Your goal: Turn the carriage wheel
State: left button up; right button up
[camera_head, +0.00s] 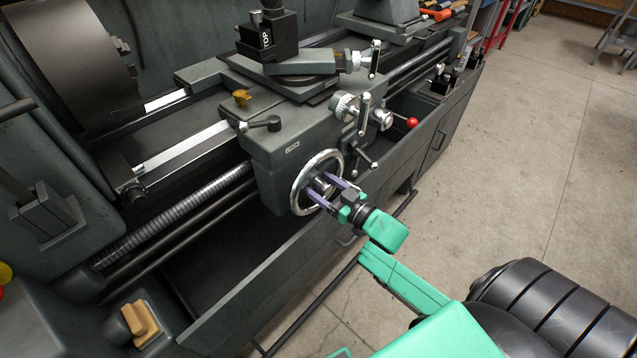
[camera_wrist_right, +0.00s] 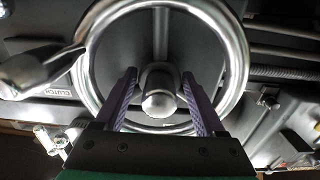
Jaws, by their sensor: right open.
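The carriage wheel (camera_head: 298,197) is a shiny metal handwheel on the front of the lathe's grey carriage. In the right wrist view the wheel's rim (camera_wrist_right: 237,62) fills the upper middle, with a rounded metal hub or knob (camera_wrist_right: 159,92) at its centre. My right gripper (camera_head: 331,188) is in front of the wheel with its purple fingers pointing at it. In the wrist view the open fingers (camera_wrist_right: 160,98) stand on either side of the knob, with gaps visible between them and it. Whether the fingertips touch the wheel cannot be told. My left gripper is not in view.
The carriage (camera_head: 285,140) carries levers and a red-knobbed handle (camera_head: 411,122) right of the wheel. A large dark chuck (camera_head: 70,65) is at left. The lead screw (camera_head: 170,220) runs below. Bare concrete floor (camera_head: 540,150) lies to the right.

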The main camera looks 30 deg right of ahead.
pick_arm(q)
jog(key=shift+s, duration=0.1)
pick_arm(e)
grip_shut()
jog(key=shift+r+n+p, duration=0.2)
jog(key=shift+n+p, duration=0.1)
jog(key=shift+p, duration=0.15)
jog(key=shift+f, duration=0.15)
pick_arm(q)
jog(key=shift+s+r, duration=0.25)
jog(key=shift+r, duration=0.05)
pick_arm(e)
grip_release()
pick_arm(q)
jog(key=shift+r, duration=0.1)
pick_arm(e)
jog(key=v, duration=1.4)
jog(key=shift+s, duration=0.3)
jog(key=shift+d, duration=0.15)
